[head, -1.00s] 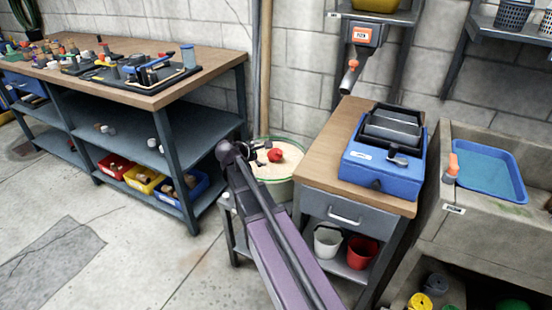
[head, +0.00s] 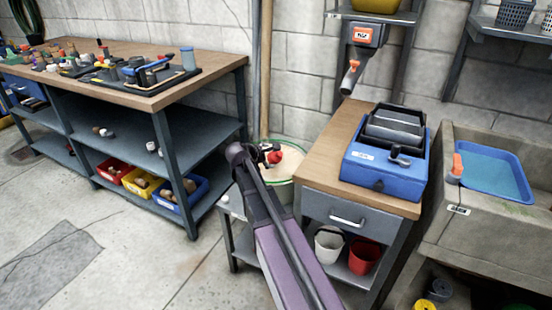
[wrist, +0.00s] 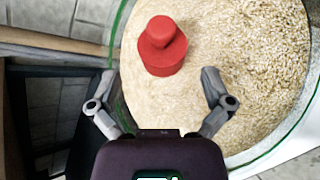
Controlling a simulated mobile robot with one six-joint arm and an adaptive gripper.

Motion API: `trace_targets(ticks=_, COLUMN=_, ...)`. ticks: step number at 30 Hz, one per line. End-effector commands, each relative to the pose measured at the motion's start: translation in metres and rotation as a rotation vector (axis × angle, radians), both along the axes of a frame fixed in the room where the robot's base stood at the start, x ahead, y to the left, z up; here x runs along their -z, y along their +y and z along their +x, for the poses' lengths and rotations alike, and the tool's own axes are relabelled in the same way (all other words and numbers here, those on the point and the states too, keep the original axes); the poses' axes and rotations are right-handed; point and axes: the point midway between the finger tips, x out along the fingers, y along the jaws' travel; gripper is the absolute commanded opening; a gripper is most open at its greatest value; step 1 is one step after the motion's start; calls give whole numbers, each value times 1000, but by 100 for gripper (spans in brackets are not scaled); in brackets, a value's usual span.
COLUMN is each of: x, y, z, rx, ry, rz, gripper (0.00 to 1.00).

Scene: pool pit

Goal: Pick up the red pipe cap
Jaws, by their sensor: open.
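The red pipe cap (wrist: 163,48) shows in the wrist view, with a wide round base and a narrower knob on top. It rests on pale grain in a round tub with a green-edged rim (wrist: 118,28). My gripper (wrist: 159,88) is open, its two fingers spread to either side below the cap in the picture, and nothing is between them. The fingers look apart from the cap. In the head view the red cap (head: 274,157) shows beside the gripper (head: 266,150), over the tub (head: 284,190); the arm hides part of the tub.
A wooden-topped cabinet (head: 325,150) with a blue machine (head: 385,165) stands close right of the tub. A shelved workbench (head: 205,75) is on the left. A wooden pole (head: 265,70) stands behind the tub. A stone sink (head: 450,215) is at the far right.

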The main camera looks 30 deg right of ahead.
Motion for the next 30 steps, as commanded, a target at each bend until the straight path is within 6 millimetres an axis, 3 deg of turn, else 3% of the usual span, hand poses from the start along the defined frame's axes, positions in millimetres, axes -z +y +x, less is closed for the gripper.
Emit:
trace_targets(ticks=12, x=25, y=-31, z=15, rx=2, ry=0, rz=0, gripper=100)
trace_targets(ticks=30, x=26, y=-33, z=15, rx=0, ry=0, rz=0, gripper=100)
